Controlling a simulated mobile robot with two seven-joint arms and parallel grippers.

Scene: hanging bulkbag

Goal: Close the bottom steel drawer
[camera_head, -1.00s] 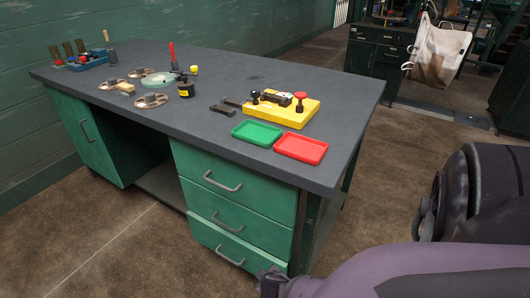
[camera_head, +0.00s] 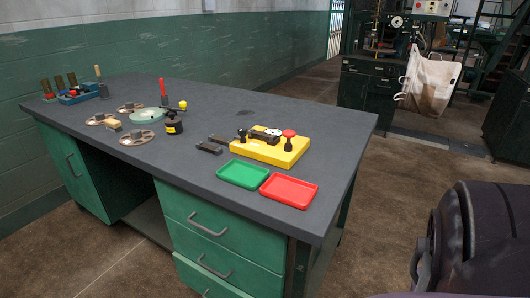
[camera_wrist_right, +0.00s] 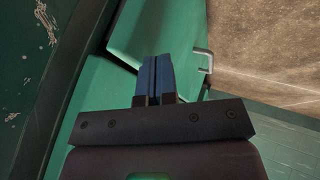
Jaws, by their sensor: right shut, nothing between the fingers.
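The green steel desk has a stack of drawers with grey handles. The bottom drawer (camera_head: 198,279) is cut off by the lower edge of the head view, so how far it stands out is hard to tell. The middle drawer (camera_head: 232,271) and top drawer (camera_head: 240,233) look shut. In the right wrist view my right gripper (camera_wrist_right: 155,66) is shut and empty, its blue fingers in front of green drawer panels. A green drawer front (camera_wrist_right: 160,32) with a grey handle lies just beyond the fingertips; I cannot tell whether they touch. My left gripper is out of view.
The dark desktop (camera_head: 215,100) carries a green tray (camera_head: 244,173), a red tray (camera_head: 289,190), a yellow fixture (camera_head: 270,149) and several discs and tools. A white bulk bag (camera_head: 428,84) hangs at the back right. The brown floor (camera_head: 400,190) right of the desk is open.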

